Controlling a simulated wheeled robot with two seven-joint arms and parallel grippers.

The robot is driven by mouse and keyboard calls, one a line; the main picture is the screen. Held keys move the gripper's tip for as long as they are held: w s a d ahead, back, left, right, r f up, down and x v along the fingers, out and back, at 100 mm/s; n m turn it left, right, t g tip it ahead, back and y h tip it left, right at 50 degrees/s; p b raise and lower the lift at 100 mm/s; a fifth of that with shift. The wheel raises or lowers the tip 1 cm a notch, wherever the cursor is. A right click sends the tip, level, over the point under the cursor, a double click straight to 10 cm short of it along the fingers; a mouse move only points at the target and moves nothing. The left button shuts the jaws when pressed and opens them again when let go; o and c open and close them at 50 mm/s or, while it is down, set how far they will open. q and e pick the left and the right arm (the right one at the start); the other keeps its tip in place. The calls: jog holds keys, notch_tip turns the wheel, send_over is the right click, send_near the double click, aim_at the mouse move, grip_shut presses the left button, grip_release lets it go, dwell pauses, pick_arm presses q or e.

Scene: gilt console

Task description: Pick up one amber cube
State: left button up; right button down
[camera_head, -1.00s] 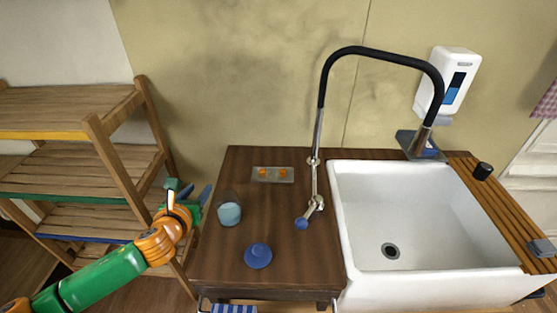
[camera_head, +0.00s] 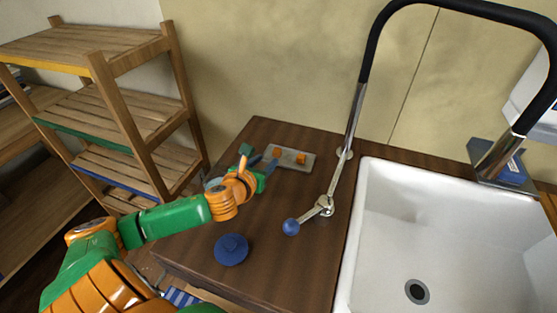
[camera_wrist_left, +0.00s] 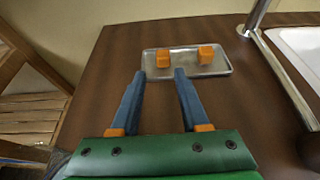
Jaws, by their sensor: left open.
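Two amber cubes lie apart on a small grey metal tray (camera_wrist_left: 184,70) near the back of the dark wood counter. In the left wrist view, the left amber cube (camera_wrist_left: 163,58) is almost straight ahead of my fingers and the right amber cube (camera_wrist_left: 206,54) is beyond the right finger. In the head view, one amber cube (camera_head: 301,159) shows on the tray (camera_head: 306,167), and the other is partly hidden by my gripper. My right gripper is not in view.
A blue round lid-like object (camera_head: 231,250) lies on the counter (camera_head: 300,270) in front of my arm. A tap with a blue-knobbed lever (camera_head: 291,227) stands right of the tray, beside the white sink (camera_head: 385,200). A wooden shelf (camera_head: 130,110) stands at the left.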

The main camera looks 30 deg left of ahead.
aim_at(276, 153)
pick_arm(q)
jog(key=x, duration=0.7)
jog(key=shift+w+d+r+p, duration=0.15)
jog(key=shift+w+r+p, duration=0.05)
jog(key=shift+p, duration=0.15)
grip_shut()
